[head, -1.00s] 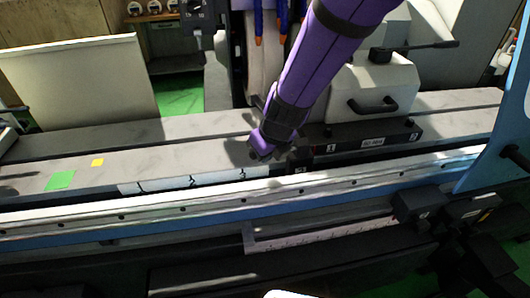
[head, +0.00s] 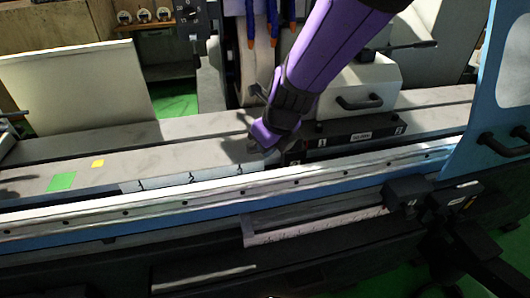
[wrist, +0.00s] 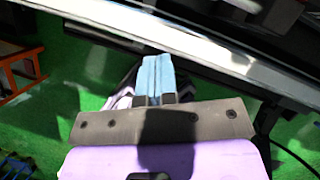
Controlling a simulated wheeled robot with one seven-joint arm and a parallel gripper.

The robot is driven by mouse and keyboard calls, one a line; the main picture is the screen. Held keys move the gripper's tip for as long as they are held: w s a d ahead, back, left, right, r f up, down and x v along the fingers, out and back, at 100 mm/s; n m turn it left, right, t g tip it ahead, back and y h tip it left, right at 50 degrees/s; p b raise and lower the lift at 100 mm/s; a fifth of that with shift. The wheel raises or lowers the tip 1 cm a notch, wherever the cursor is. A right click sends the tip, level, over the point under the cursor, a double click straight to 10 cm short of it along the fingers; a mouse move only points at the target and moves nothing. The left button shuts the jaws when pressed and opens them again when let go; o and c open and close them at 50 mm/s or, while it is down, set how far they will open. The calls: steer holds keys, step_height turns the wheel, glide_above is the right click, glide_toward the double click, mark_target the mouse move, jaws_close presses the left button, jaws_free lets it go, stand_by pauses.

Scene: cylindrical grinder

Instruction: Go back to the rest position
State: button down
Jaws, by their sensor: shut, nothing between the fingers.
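My gripper (wrist: 157,80) shows in the wrist view as two light blue fingers pressed together, with nothing between them. Green floor lies around it in that picture, and a long pale machine edge crosses above the fingertips. In the head view my purple arm comes down from the upper right and bends at a dark joint in front of the machine table. I cannot make out the fingers there.
The grinder's long grey table (head: 60,160) crosses the head view, with a pale rail (head: 200,200) along its front. A blue guard panel (head: 480,125) with a black handle stands at the right. An orange frame (wrist: 18,70) stands on the floor in the wrist view.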

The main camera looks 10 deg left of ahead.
steer(key=s+d+r+n+y, duration=0.1)
steer(key=d+r+n, duration=0.6)
steer(key=d, duration=0.4)
steer(key=s+d+r+n, duration=0.2)
steer(key=d+r+n, duration=0.3)
steer(key=d+r, duration=0.5)
steer(key=s+d+r+n+t+h, duration=0.1)
steer(key=s+d+n+h, duration=0.1)
steer(key=s+d+n, duration=0.4)
steer(key=s+d+r+n+t+h, duration=0.1)
steer(key=s+d+r+n+h, duration=0.1)
steer(key=s+d+n, duration=0.5)
steer(key=s+d, duration=0.1)
steer(key=d, duration=0.3)
steer(key=shift+s+d+r+n, duration=0.25)
steer(key=shift+s+d+n, duration=0.05)
steer(key=shift+d, duration=0.05)
